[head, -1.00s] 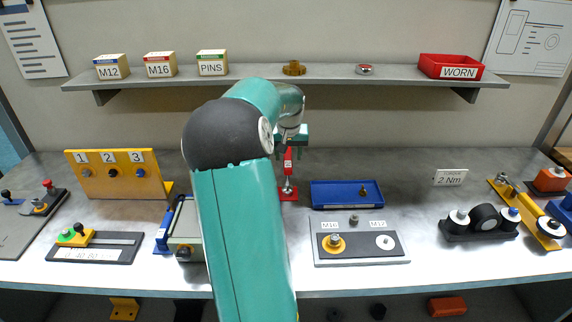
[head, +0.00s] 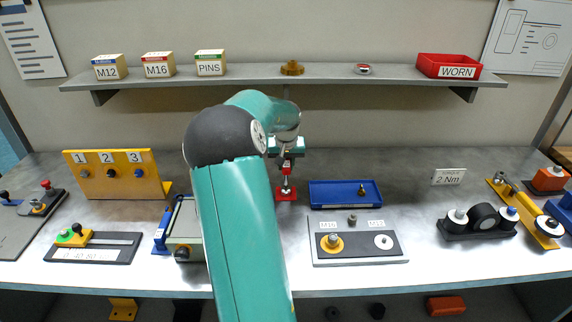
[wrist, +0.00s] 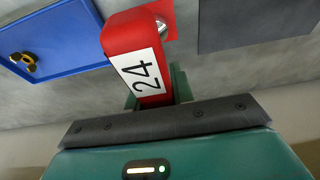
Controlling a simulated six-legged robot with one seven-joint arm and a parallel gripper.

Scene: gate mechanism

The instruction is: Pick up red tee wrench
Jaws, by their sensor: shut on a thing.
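The red tee wrench (head: 287,164) stands upright at the back middle of the bench, over a small red base (head: 286,194). In the wrist view its red handle (wrist: 122,37) carries a white label reading 24, with shiny metal at its far end. My gripper (head: 287,150) is above the wrench in the head view. In the wrist view my green fingers (wrist: 178,86) are shut on the handle, partly hidden by it. I cannot tell whether the wrench's lower end is clear of the base.
A blue tray (head: 322,194) with a small brass part is just right of the base. A grey M16 plate (head: 335,256) lies in front of it. A yellow numbered rack (head: 98,190) stands to the left. A shelf (head: 230,78) with boxes runs above.

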